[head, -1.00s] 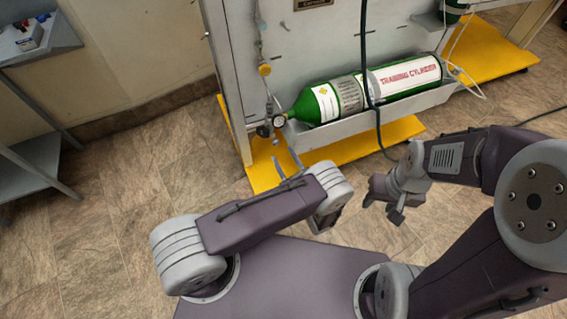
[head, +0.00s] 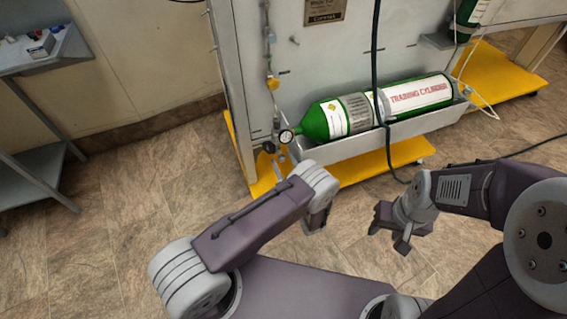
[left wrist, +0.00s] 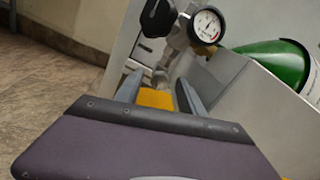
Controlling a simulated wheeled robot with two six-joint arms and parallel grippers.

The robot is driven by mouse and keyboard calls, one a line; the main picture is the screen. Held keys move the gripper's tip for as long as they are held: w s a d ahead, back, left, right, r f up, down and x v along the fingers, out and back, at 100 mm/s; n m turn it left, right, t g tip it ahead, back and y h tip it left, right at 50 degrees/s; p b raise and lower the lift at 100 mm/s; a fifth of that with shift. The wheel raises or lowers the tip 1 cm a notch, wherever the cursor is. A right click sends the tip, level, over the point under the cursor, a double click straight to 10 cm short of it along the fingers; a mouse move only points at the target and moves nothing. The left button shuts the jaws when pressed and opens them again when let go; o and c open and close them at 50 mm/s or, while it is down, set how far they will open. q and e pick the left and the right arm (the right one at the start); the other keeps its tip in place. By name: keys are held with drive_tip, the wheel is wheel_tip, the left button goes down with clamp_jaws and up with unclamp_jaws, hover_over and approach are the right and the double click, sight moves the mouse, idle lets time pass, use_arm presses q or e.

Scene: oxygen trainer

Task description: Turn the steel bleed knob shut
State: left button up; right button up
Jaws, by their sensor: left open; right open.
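My left gripper (head: 279,174) is at the lower left corner of the panel, just below the gauge (head: 286,136). A small steel piece (left wrist: 160,77) just beyond the fingers may be the bleed knob; I cannot tell for sure. The fingers look apart from it. My right gripper (head: 389,232) is open and empty over the floor, right of the left arm.
A green training cylinder (head: 350,113) lies in a grey trough (head: 375,141) right of the fittings. A dark hose (head: 375,60) hangs before it. The yellow base (head: 400,155) sticks out below. A grey side table (head: 45,60) stands far left. The floor between is clear.

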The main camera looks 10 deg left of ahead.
use_arm(q)
clamp_jaws()
